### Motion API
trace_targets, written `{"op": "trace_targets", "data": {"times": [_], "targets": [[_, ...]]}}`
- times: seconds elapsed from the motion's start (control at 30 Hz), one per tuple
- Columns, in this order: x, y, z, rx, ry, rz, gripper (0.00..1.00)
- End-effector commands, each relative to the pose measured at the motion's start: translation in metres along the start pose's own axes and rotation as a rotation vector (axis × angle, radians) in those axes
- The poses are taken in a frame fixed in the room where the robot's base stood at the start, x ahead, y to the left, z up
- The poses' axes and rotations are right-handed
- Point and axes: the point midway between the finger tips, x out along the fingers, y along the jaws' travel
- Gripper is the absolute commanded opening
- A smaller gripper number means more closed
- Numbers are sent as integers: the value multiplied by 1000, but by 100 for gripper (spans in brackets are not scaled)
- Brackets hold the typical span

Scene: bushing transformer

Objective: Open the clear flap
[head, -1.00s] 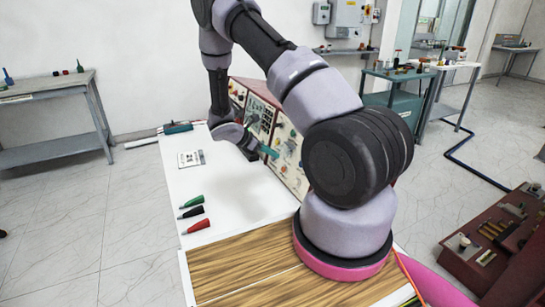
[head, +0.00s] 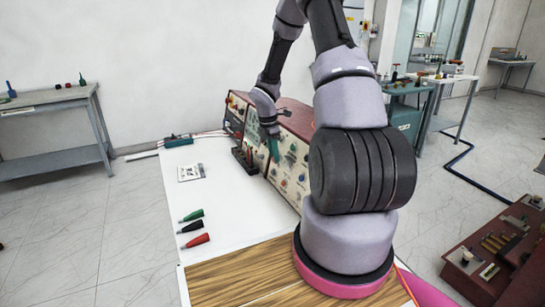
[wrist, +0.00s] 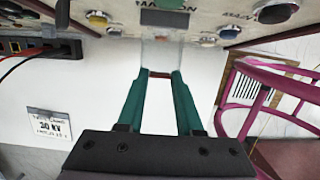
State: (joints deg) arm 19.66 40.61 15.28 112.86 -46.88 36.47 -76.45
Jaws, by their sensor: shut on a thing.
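The clear flap (wrist: 162,52) is a small see-through piece at the front panel, at the top middle of the wrist view. It hangs below a dark block on the panel. My gripper (wrist: 161,76) has two long green fingers, which close on the flap's near edge. In the head view my gripper (head: 273,148) is at the face of the control panel (head: 290,165). The flap cannot be made out there, and how far it is open is hard to tell.
Coloured knobs line the panel, with a yellow one (wrist: 97,19) close by. A black block (head: 244,160) with leads stands beside the panel.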

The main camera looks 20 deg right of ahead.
Motion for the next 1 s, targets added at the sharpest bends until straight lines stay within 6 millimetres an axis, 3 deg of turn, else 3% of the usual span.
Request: {"op": "trace_targets", "data": {"times": [0.6,0.63,0.7,1.0], "targets": [[-2,0,2,-1,44,0,0],[-2,0,2,0,43,0,38],[-2,0,2,0,43,-1,65],[-2,0,2,0,43,-1,65]]}}
